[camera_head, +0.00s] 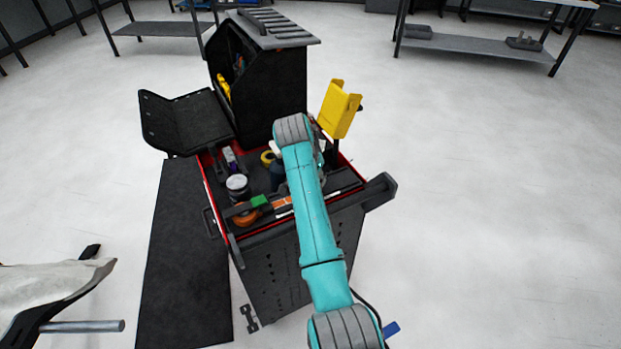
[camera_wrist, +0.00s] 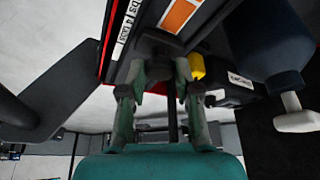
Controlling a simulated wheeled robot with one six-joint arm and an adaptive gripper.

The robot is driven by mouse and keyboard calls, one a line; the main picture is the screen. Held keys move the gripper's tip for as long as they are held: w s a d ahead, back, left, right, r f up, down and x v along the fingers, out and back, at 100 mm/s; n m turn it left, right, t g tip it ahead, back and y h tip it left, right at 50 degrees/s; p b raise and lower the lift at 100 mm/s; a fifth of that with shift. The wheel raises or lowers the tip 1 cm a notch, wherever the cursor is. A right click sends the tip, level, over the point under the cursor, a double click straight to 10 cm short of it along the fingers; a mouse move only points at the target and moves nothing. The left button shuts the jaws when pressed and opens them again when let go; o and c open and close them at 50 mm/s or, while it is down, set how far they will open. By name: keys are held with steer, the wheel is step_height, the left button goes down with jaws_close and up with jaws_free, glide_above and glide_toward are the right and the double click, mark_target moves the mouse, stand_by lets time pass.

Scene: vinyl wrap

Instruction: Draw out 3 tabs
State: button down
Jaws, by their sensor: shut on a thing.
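In the wrist view, a dark strip-like holder carries an orange panel with a white border (camera_wrist: 180,14) and a white printed label (camera_wrist: 125,30), partly cut off, with lettering that seems to read "tabs". My gripper (camera_wrist: 161,72) is at the lower edge of this holder, its two fingers on either side of a small dark block (camera_wrist: 158,44) that they grip. Whether the block is part of the holder I cannot tell. In the head view the orange panel (camera_head: 282,203) shows on the cart top, and my arm hides my gripper. No separate loose tab can be made out.
The black cart (camera_head: 290,270) has a red-edged top with a jar (camera_head: 238,186), an orange roll (camera_head: 246,217) and a green item (camera_head: 260,201). A dark bottle (camera_wrist: 262,45) stands near my gripper. A yellow holder (camera_head: 339,108) rises behind.

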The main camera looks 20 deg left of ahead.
steer(key=c, duration=0.8)
jaws_free()
steer(key=shift+r, duration=0.1)
steer(key=v, duration=1.1)
steer(key=shift+s+a+r, duration=0.1)
steer(key=shift+s+r, duration=0.1)
steer(key=shift+r, duration=0.15)
